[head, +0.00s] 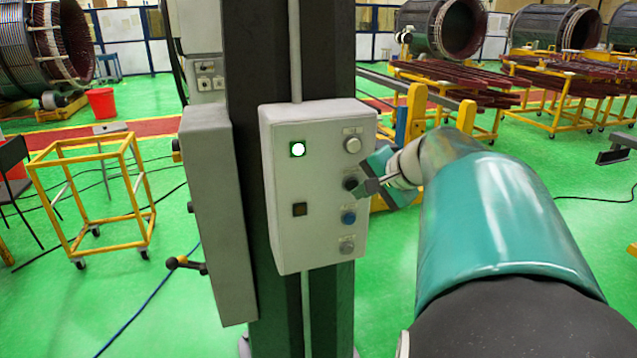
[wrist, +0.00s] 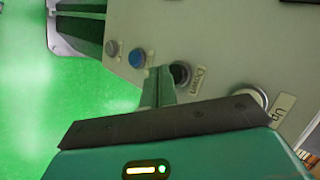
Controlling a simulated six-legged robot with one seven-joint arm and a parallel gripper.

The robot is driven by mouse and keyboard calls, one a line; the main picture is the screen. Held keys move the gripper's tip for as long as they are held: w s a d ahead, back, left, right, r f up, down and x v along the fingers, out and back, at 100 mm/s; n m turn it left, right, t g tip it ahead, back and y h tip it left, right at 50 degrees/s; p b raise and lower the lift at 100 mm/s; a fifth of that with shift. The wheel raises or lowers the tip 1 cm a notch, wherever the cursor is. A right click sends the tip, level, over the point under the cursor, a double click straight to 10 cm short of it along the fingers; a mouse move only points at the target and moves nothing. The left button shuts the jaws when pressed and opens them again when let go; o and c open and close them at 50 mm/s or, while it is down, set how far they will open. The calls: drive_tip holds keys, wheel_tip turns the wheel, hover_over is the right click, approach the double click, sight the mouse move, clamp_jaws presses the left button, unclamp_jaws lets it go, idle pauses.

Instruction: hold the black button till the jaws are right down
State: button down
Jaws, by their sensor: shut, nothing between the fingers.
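A pale control box (head: 320,235) is fixed to a dark column. Its black button (head: 350,183) is second from the top in the right-hand row. In the wrist view the black button (wrist: 181,73) has a label reading "Down". My gripper (head: 364,187) is shut and empty, with its fingertips at the black button and partly covering it in the head view. In the wrist view the fingertips (wrist: 161,72) reach the button's left edge. I cannot tell whether they touch or press it. No jaws that I can make out show in either view.
A white "Up" button (head: 352,144) sits above the black one; a blue button (head: 348,217) and a grey button (head: 347,246) sit below. A lit lamp (head: 297,149) is at upper left. A yellow frame trolley (head: 105,205) stands left on the green floor.

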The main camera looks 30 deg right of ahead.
idle(0.7)
drive_tip(key=shift+w+d, duration=0.1)
drive_tip(key=shift+w, duration=0.3)
drive_tip(key=shift+w+d, duration=0.1)
drive_tip(key=shift+w, duration=0.25)
idle(2.1)
drive_tip(key=shift+s, duration=0.1)
idle(1.4)
drive_tip(key=shift+s+a, duration=0.2)
drive_tip(key=shift+s, duration=0.45)
drive_tip(key=shift+s+a, duration=0.25)
drive_tip(key=shift+s, duration=0.55)
drive_tip(key=shift+s+a, duration=0.25)
drive_tip(key=shift+s, duration=0.6)
drive_tip(key=shift+s+a, duration=0.25)
drive_tip(key=shift+s, duration=0.55)
